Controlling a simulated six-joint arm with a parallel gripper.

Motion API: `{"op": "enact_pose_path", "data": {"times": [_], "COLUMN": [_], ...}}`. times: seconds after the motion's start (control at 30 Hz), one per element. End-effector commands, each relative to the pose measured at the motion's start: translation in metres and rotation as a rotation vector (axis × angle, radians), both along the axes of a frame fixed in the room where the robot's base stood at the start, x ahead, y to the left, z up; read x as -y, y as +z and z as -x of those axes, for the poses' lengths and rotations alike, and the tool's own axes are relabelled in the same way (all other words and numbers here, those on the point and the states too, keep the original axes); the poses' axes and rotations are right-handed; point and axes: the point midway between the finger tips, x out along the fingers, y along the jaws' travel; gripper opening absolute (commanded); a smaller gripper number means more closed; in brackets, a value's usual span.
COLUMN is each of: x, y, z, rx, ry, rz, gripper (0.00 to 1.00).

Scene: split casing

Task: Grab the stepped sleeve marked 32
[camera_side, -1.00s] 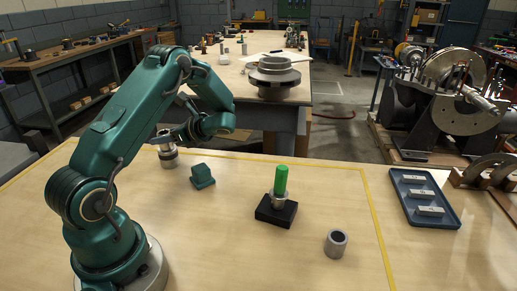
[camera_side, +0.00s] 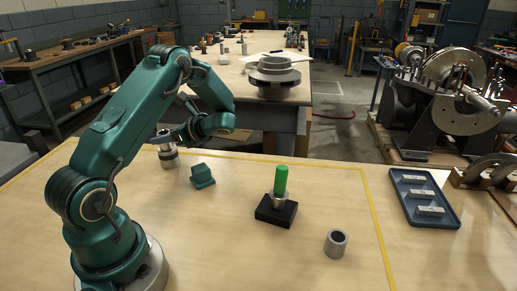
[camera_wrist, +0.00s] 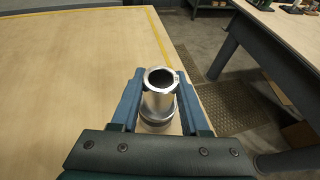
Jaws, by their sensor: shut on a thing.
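The stepped sleeve (camera_wrist: 159,103) is a shiny metal hollow piece with a rimmed top and a wider lower part. It stands upright between the two blue fingers of my gripper (camera_wrist: 158,95) in the wrist view, and the gripper is shut on it. In the side view the sleeve (camera_side: 167,156) is at the table's back left, partly hidden by my wrist. It appears to be at table level; whether it touches the table is hard to tell. The mark 32 cannot be read clearly.
A teal block (camera_side: 202,177) sits just right of the sleeve. A black base (camera_side: 276,211) holds a green peg (camera_side: 281,180) with a metal collar. A grey ring (camera_side: 336,243) stands at the front right. A blue tray (camera_side: 447,217) with metal pieces lies at the right.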

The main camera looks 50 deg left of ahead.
Motion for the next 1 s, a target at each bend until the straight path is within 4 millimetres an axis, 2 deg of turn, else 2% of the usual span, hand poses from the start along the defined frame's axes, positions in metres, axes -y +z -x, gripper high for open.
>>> {"op": "enact_pose_path", "data": {"times": [0.77, 1.0], "x": [-0.001, -0.001], "y": [0.003, 0.022], "z": [0.0, 0.0], "rx": [0.0, 0.003], "ry": [0.0, 0.002], "rz": [-0.006, -0.009], "gripper": [0.0, 0.0]}}
